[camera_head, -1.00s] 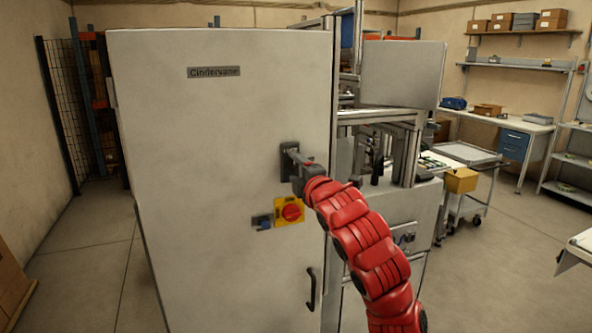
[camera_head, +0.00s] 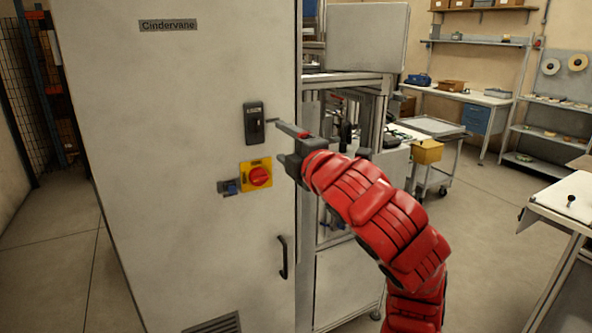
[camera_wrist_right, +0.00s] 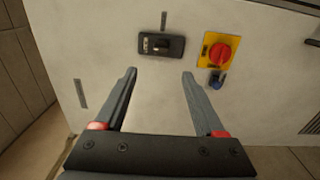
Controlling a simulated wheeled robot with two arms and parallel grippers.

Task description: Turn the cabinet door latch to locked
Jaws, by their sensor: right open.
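The grey cabinet door (camera_head: 190,90) fills the left half of the head view and carries a "Cindervane" label. The latch (camera_head: 254,123) is a dark upright plate with a small dark knob, near the door's right edge. It also shows in the right wrist view (camera_wrist_right: 161,45), ahead of the fingertips. My right gripper (camera_head: 280,127) is just right of the latch, apart from it. In the right wrist view its two fingers (camera_wrist_right: 159,74) are spread with nothing between them. The knob's exact angle is too small to read. My left gripper is out of view.
A red rotary switch on a yellow plate (camera_head: 257,175) sits below the latch, with a blue padlock-like part (camera_head: 229,187) beside it. A dark door handle (camera_head: 282,257) is lower down. A metal-framed machine (camera_head: 355,80) stands right of the cabinet.

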